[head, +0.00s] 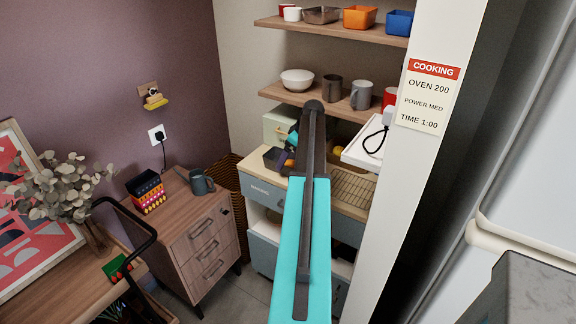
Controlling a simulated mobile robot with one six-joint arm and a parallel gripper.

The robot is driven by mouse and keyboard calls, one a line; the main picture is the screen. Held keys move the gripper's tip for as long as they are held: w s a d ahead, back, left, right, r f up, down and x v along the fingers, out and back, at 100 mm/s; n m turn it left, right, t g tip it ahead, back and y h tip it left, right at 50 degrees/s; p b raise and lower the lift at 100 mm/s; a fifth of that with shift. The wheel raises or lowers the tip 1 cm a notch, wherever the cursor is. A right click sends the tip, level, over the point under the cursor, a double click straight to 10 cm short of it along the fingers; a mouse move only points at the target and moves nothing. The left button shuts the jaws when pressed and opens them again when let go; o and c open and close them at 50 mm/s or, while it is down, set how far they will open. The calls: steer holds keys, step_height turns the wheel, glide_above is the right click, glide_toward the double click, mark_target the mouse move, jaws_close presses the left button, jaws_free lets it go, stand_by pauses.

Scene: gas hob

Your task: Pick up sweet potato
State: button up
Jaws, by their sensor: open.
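I cannot make out a sweet potato for certain in the head view. A small yellow-orange item (339,150) shows just right of my arm, partly hidden, and I cannot tell what it is. My turquoise and black arm reaches up the middle of the view toward the shelf unit. My gripper (289,156) is over the unit's worktop, mostly hidden behind the arm. It is open, and I see nothing held in it. A dark open box-like thing (275,159) lies beside it on the worktop.
Shelves above hold a white bowl (297,80), mugs (361,95) and coloured bins (360,17). A wire rack (352,187) lies right of my arm. A white panel with a cooking sign (429,96) stands right. A drawer cabinet (203,240) stands left.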

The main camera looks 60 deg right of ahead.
steer(key=shift+p+x, duration=0.3)
steer(key=shift+x, duration=0.95)
steer(key=c, duration=1.3)
steer(key=shift+o, duration=0.2)
steer(key=shift+r, duration=0.15)
steer(key=shift+r+b, duration=1)
steer(key=shift+r, duration=0.65)
steer(key=s+a+r+b, duration=0.1)
steer(key=s+a+b, duration=0.3)
steer(key=s+a, duration=0.5)
steer(key=a, duration=0.4)
steer(key=shift+s+r, duration=0.15)
steer(key=shift+r, duration=0.1)
